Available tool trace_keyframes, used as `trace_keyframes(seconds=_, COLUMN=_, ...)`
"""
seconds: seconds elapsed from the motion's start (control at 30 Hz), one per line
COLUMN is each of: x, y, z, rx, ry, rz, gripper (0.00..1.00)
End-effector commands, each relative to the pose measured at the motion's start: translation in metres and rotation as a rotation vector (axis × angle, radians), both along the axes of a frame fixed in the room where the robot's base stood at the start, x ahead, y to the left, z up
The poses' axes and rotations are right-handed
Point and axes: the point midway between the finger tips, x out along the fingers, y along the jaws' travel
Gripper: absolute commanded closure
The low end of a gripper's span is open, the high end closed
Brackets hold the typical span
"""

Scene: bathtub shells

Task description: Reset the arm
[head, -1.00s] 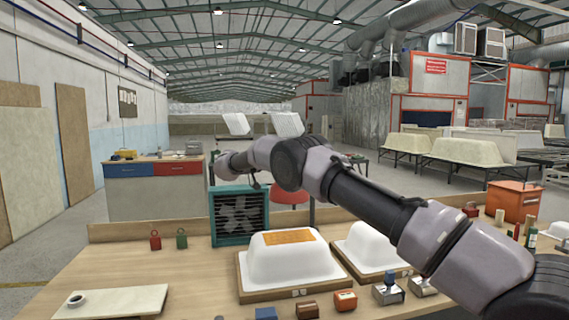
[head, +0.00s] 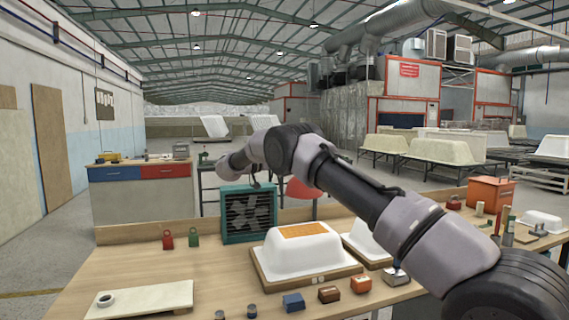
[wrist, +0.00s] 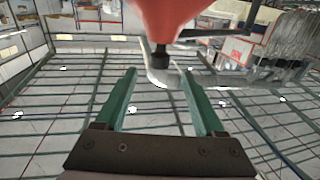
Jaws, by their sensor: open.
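My arm reaches from the lower right of the head view across the bench, bent at a dark joint, with its far end above the teal fan box (head: 248,212). My gripper shows in the wrist view (wrist: 158,75), with two green fingers spread apart and nothing between them. The fingers are hard to make out in the head view. Beyond them the wrist view shows mostly the roof beams. A red rounded body with a black knob (wrist: 160,60) is close at the top of that view.
A white tub shell with an orange patch (head: 298,255) sits on a wooden base on the bench (head: 215,272). A second white shell (head: 362,240) is partly behind my arm. Red and green weights (head: 168,240), small blocks (head: 329,294) and an orange box (head: 491,193) stand around.

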Motion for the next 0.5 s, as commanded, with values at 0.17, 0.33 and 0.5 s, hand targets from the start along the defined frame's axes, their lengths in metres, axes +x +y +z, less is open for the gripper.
trace_keyframes(seconds=0.17, x=0.0, y=0.0, z=0.0, rx=0.0, ry=0.0, rz=0.0, gripper=0.29)
trace_keyframes(seconds=0.33, x=0.004, y=-0.008, z=0.014, rx=0.018, ry=-0.03, rz=0.018, gripper=0.29)
trace_keyframes(seconds=0.5, x=0.023, y=-0.045, z=0.081, rx=0.103, ry=-0.174, rz=0.141, gripper=0.29)
